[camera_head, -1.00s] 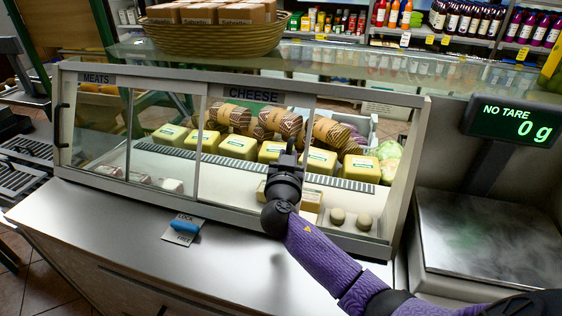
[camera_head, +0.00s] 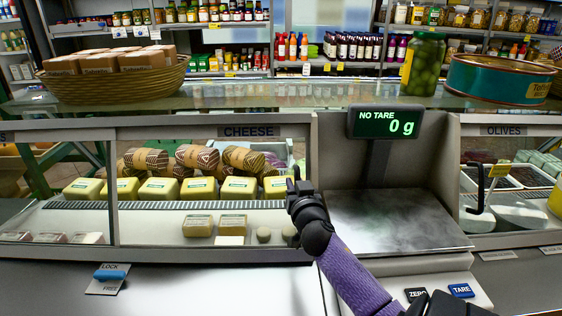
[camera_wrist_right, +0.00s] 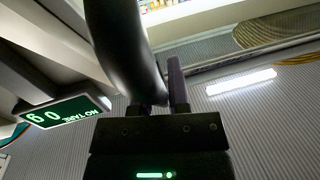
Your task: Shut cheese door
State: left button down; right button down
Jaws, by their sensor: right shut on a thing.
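The glass cheese door (camera_head: 170,222) spans the display case below the CHEESE sign (camera_head: 249,132). Its right edge is at or very near the case's right end post (camera_head: 312,150); my gripper partly covers this spot, so I cannot tell if a thin gap is left. My right gripper (camera_head: 297,187) is at that edge, shut on the dark door handle. In the right wrist view the curved black handle (camera_wrist_right: 118,45) rises from my right fingers (camera_wrist_right: 160,95). My left gripper is not in view.
Yellow cheeses (camera_head: 158,189) stand behind the glass. A blue lock lever (camera_head: 109,273) lies on the front counter at left. The scale display (camera_head: 385,122) and metal scale plate (camera_head: 390,220) are just right of my gripper. A basket (camera_head: 110,80) sits on the glass top.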

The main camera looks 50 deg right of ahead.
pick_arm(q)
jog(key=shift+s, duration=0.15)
pick_arm(e)
jog(key=shift+d+f, duration=0.1)
jog(key=c, duration=1)
grip_release()
jog(key=shift+s, duration=0.1)
jog(key=shift+o, duration=0.6)
jog(key=shift+s+d, duration=0.1)
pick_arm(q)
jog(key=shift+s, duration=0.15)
